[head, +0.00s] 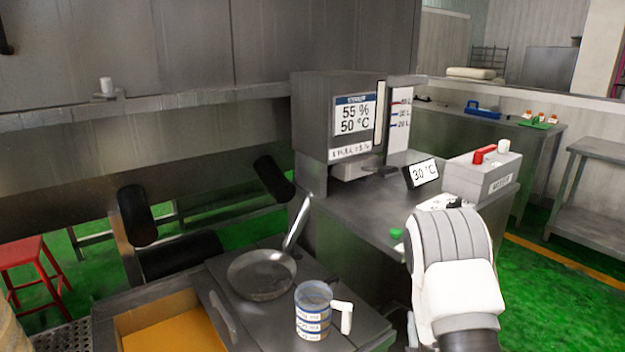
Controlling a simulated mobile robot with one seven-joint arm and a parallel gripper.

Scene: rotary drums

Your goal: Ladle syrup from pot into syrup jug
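A measuring jug (313,312) with blue-and-white bands and a white handle stands upright on the steel counter at the bottom centre. A shallow round dark metal vessel (262,276) with a long handle rising to the upper right sits just left of and behind it. I cannot tell whether this is a pan or a wide ladle. An open steel-rimmed bin (118,330) with a flat orange-yellow surface inside is at the lower left; I cannot tell whether it holds syrup. No clear pot shows. My white arm reaches up at the right, and its bulk hides my gripper.
A steel machine (312,110) with a display stands on a bench behind. A "30 °C" sign (424,173) and a grey box (481,177) with a red part stand on that bench. A red stool (32,265) is at the left. Green floor shows at the right.

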